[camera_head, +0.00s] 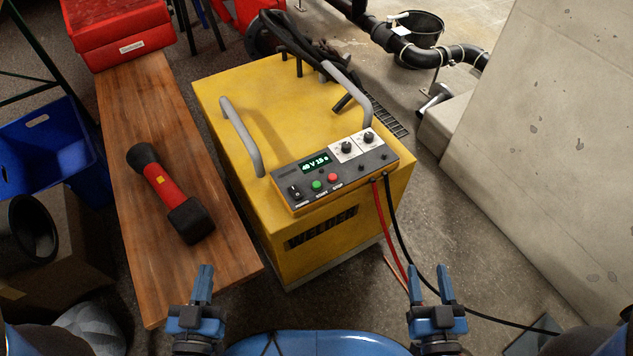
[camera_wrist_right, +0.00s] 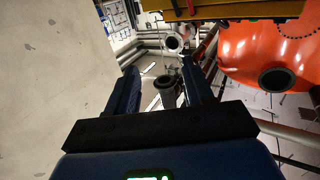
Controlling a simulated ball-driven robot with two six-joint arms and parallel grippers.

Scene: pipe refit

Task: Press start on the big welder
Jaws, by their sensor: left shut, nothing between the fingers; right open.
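The big yellow welder (camera_head: 292,245) stands on the floor in the middle of the head view. Its sloped control panel (camera_head: 333,173) has a lit green display, two knobs, a switch, a green button (camera_head: 317,186) and a red button (camera_head: 333,178). The green button sits over a small label that looks like START. My left gripper (camera_head: 202,273) is shut and empty, in front of and left of the welder, over the bench's front end. My right gripper (camera_head: 430,275) is open and empty, in front of and right of the welder; its fingers also show in the right wrist view (camera_wrist_right: 163,85). Both are apart from the panel.
A wooden bench (camera_head: 130,210) left of the welder holds a red-black flashlight (camera_head: 170,193) and a red bin (camera_head: 120,30). Grey handles (camera_head: 240,135) rise beside the panel. Red and black cables (camera_head: 393,235) hang at the welder's front right. A concrete block (camera_head: 560,130) stands at right.

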